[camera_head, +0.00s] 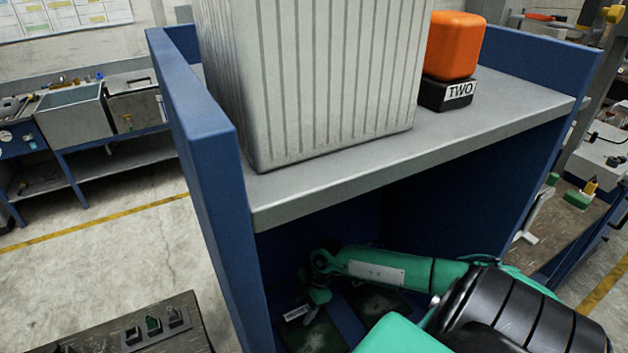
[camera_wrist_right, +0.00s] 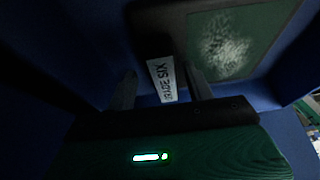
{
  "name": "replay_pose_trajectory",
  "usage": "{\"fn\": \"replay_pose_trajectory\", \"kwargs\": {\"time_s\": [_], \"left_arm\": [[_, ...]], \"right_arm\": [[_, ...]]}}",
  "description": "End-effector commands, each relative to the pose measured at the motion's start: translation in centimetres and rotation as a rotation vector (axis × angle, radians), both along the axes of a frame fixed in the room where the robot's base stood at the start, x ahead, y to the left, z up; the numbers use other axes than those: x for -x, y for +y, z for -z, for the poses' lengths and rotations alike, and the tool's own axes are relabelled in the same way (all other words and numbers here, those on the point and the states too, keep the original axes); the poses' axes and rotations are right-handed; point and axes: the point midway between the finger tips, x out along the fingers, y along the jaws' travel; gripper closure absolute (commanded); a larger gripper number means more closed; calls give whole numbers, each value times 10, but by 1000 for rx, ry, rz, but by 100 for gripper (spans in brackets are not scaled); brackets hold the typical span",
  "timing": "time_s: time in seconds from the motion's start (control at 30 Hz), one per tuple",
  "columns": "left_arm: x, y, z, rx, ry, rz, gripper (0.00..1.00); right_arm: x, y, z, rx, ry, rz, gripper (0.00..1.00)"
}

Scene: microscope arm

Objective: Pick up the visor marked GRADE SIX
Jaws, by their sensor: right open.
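The visor marked GRADE SIX shows in the right wrist view as a dark frame with a green, pale-speckled panel (camera_wrist_right: 225,42). Its white label (camera_wrist_right: 161,80) reads "RADE SIX", with the first letter cut off from sight. My right gripper (camera_wrist_right: 160,74) is open, with one finger on each side of the label; I cannot tell whether they touch it. In the head view my right gripper (camera_head: 318,288) is inside the lower compartment, over a dark visor (camera_head: 322,336) with a white label (camera_head: 296,313), too small to read. My left gripper is not in view.
A second dark panel (camera_head: 380,302) lies to the right in the compartment. Blue side walls (camera_head: 205,190) and a grey shelf (camera_head: 340,183) enclose it. On the shelf stand a ribbed pale box (camera_head: 320,80) and an orange block (camera_head: 455,45) on a black base marked TWO (camera_head: 432,97).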

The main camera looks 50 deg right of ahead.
Motion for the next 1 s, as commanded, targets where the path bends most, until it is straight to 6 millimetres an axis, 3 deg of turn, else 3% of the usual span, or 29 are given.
{"fn": "replay_pose_trajectory", "kwargs": {"time_s": [0.1,0.17,0.4,0.5,0.8,1.0], "left_arm": [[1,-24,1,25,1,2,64],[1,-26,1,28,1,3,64],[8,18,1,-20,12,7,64],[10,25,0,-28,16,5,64],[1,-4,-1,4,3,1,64],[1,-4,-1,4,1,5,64]], "right_arm": [[1,4,2,-1,-1,0,47],[1,4,2,-1,-1,0,47],[1,4,2,-1,-1,0,47],[1,4,3,-1,-1,0,47],[1,4,7,-1,-1,0,47],[1,3,7,-1,-2,-1,47]]}}
